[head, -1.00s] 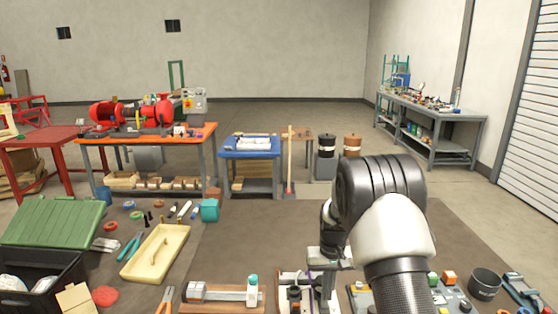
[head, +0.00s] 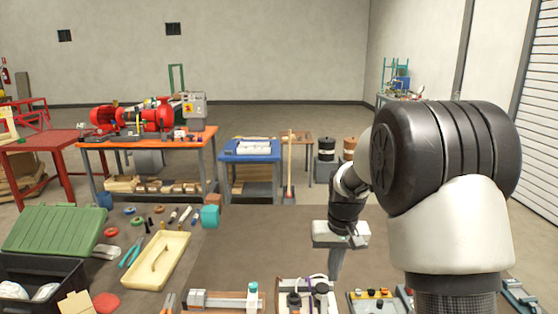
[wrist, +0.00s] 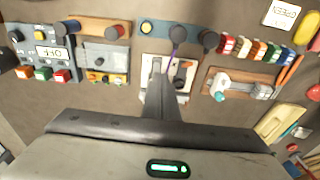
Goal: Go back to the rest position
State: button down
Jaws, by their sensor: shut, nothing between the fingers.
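My gripper (head: 336,262) hangs above the brown workbench top in the head view, pointing down, with the arm folded up at the right. It is shut and empty; its fingers also show in the wrist view (wrist: 160,105). Below it is a white panel (wrist: 183,75) with dark fittings and a purple cord, which shows at the bottom edge of the head view (head: 318,296). The gripper is apart from the bench items. My arm hides part of the bench's right side in the head view.
A cream tray (head: 178,262), a green-lidded dark crate (head: 55,229) and hand tools lie on the left of the bench. Several control panels and a row of coloured blocks (wrist: 260,50) line the wrist view. The bench middle (head: 260,240) is bare. A red pump (head: 155,117) stands beyond.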

jog(key=s+r+t, duration=0.1)
jog(key=s+r, duration=0.5)
jog(key=r, duration=0.3)
jog(key=s+r+t+p, duration=0.1)
jog(key=s+r, duration=0.3)
jog(key=s, duration=0.6)
jog(key=s+r+t, duration=0.2)
jog(key=s+r, duration=0.3)
jog(key=s, duration=0.6)
jog(key=shift+s+p, duration=0.25)
jog(key=shift+p, duration=0.15)
